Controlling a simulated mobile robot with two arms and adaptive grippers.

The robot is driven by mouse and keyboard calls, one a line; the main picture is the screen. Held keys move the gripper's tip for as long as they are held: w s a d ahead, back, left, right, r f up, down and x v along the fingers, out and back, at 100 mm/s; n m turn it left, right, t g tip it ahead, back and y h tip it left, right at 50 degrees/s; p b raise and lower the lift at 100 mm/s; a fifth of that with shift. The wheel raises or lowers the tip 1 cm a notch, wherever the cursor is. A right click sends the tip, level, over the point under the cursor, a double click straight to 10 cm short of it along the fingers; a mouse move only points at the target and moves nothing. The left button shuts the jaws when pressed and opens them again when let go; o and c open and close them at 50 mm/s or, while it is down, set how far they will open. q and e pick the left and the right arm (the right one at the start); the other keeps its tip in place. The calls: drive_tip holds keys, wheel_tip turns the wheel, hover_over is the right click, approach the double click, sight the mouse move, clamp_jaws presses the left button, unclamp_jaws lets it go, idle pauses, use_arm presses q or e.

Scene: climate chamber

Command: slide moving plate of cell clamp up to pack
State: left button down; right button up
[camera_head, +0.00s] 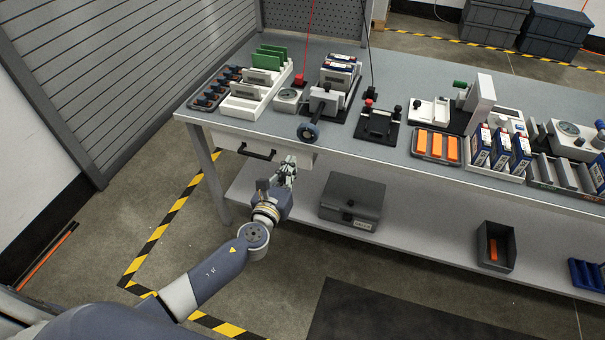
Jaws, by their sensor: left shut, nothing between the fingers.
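The cell clamp (349,99) stands on the bench, left of the middle. Its light moving plate (325,98) is on the near side, with a black knob and a dark round handwheel (308,132) toward the bench's front edge. The pack (341,68), blue and white cells, sits upright behind the plate. I cannot tell whether plate and pack touch. My left gripper (288,166) is shut and empty, in front of the bench edge, below and left of the handwheel, apart from the clamp. My right gripper is out of view.
A drawer (262,150) with a black handle is under the bench edge near my left gripper. A rack with green boards (257,92) stands left of the clamp, a black fixture (378,124) right of it. A grey box (352,198) rests on the lower shelf.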

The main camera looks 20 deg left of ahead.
sight(307, 136)
use_arm(q)
drive_tip(key=shift+m+t, duration=0.3)
drive_tip(key=shift+m, duration=0.3)
drive_tip(key=w, duration=0.2)
drive_tip(key=w+d+r+b, duration=0.1)
drive_tip(key=w, duration=0.2)
drive_tip(key=w+r, duration=0.1)
drive_tip(key=w, duration=0.1)
drive_tip(key=shift+w+d+r+b, duration=0.1)
drive_tip(key=shift+w+d+b, duration=0.05)
drive_tip(key=shift+w+b, duration=0.55)
drive_tip(key=shift+w, duration=0.65)
drive_tip(key=shift+w, duration=0.15)
